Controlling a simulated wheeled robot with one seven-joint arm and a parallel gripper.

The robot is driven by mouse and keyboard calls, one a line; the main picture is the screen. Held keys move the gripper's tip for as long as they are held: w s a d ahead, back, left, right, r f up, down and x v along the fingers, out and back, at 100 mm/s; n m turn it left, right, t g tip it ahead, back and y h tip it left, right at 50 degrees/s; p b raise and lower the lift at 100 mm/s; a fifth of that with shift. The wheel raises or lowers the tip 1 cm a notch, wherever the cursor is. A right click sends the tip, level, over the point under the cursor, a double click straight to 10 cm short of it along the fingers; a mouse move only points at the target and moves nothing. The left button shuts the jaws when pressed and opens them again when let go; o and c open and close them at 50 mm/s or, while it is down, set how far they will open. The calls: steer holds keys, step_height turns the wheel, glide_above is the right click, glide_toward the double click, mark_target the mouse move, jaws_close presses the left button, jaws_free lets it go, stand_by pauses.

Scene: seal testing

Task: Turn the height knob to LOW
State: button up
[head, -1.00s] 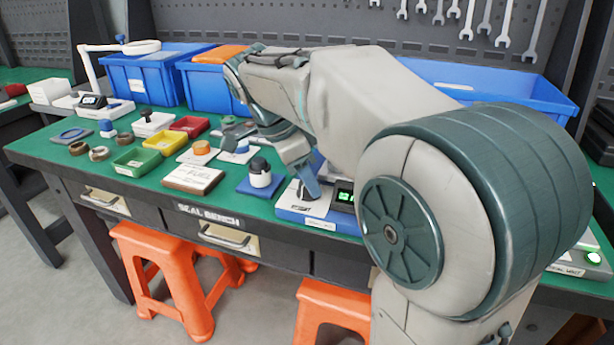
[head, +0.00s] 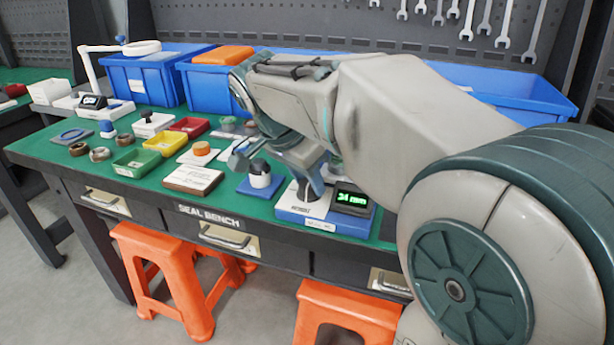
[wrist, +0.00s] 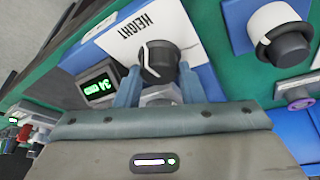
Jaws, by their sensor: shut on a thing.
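The dark height knob (wrist: 160,60) has a white line on it and sits on the white top plate of a blue unit (wrist: 100,32) marked HEIGHT. My gripper (wrist: 159,84) is shut on the knob, with one blue-grey finger on each side. The LOW mark cannot be read. A small display (wrist: 98,89) beside the knob shows green digits; in the head view the display (head: 352,199) reads about 34 mm. There my gripper (head: 311,187) reaches down onto the blue unit (head: 300,209) and hides most of the knob.
A white and black round part on a blue pad (head: 244,188) stands just left of the unit. A FUEL plate (head: 193,180), coloured trays and rings lie further left. Blue bins (head: 142,80) line the back. Orange stools (head: 345,305) stand below the bench's front edge.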

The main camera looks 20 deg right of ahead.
steer(key=n, duration=0.2)
steer(key=n+t, duration=0.1)
steer(key=n, duration=0.1)
steer(key=shift+s+r+n+t+y, duration=0.1)
steer(key=shift+n+t+y, duration=0.2)
steer(key=shift+y, duration=0.1)
steer(key=n+p, duration=0.1)
steer(key=n, duration=0.1)
steer(key=n+t+y, duration=0.1)
steer(key=n, duration=0.1)
steer(key=shift+n+y+p, duration=0.3)
steer(key=shift+p, duration=0.1)
steer(key=n+y, duration=0.1)
steer(key=n, duration=0.1)
steer(key=n+p, duration=0.1)
steer(key=n, duration=0.1)
steer(key=shift+s+d+n+y, duration=0.1)
steer(key=shift+n+y, duration=0.2)
steer(key=shift+y, duration=0.1)
steer(key=shift+n+y+p, duration=0.5)
steer(key=shift+n+y, duration=0.2)
steer(key=shift+n, duration=1.2)
steer(key=o, duration=1)
